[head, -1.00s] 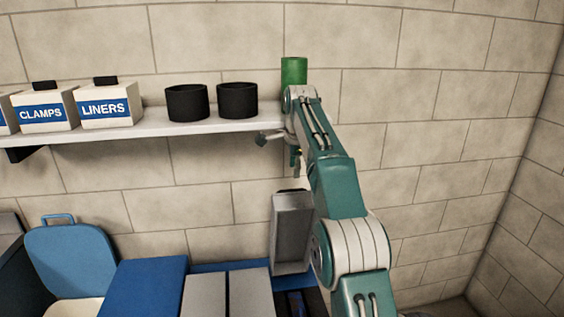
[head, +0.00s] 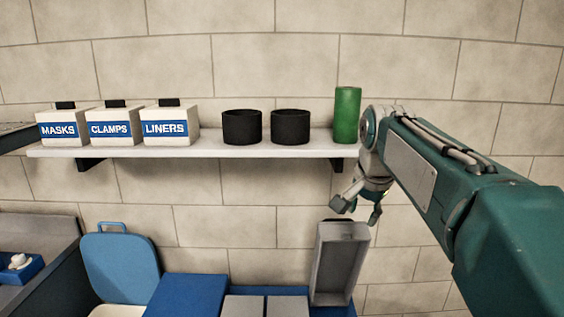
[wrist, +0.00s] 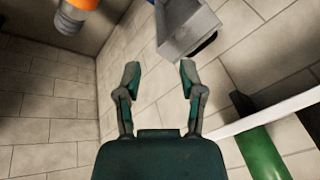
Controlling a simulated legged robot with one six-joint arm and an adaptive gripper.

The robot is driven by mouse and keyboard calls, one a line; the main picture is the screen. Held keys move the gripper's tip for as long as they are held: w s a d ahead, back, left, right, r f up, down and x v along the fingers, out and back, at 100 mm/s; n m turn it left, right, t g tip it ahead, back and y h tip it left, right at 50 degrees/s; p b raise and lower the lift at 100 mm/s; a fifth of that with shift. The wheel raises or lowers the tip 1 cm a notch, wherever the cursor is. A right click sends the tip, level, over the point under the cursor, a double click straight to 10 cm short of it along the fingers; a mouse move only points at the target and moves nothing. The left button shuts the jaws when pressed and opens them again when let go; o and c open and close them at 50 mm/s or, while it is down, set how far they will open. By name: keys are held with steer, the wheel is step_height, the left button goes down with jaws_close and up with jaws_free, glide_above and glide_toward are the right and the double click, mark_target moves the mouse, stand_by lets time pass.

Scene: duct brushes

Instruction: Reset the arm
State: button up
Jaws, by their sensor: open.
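My arm (head: 430,175) reaches in from the right in the head view. My gripper (head: 358,208) hangs below and in front of the right end of the shelf, above a grey metal tray (head: 338,262). In the wrist view my gripper (wrist: 157,78) has its two fingers spread apart with nothing between them. The grey tray also shows beyond the fingertips in the wrist view (wrist: 185,28).
A white shelf (head: 210,151) holds white boxes labelled MASKS, CLAMPS and LINERS, two black cups (head: 242,127) and a green cylinder (head: 347,115) at its right end. A blue lidded bin (head: 120,265) stands lower left. An orange-and-grey object (wrist: 72,14) shows in the wrist view.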

steer(key=s+f+n, duration=0.4)
steer(key=s+f, duration=0.3)
steer(key=s, duration=0.5)
steer(key=s+f+n+t, duration=0.1)
steer(key=s+f+n, duration=0.4)
steer(key=s, duration=0.7)
step_height(320, 180, down, 2)
steer(key=shift+s+a+f+t, duration=0.15)
steer(key=shift+s+t, duration=0.15)
steer(key=shift+s, duration=0.1)
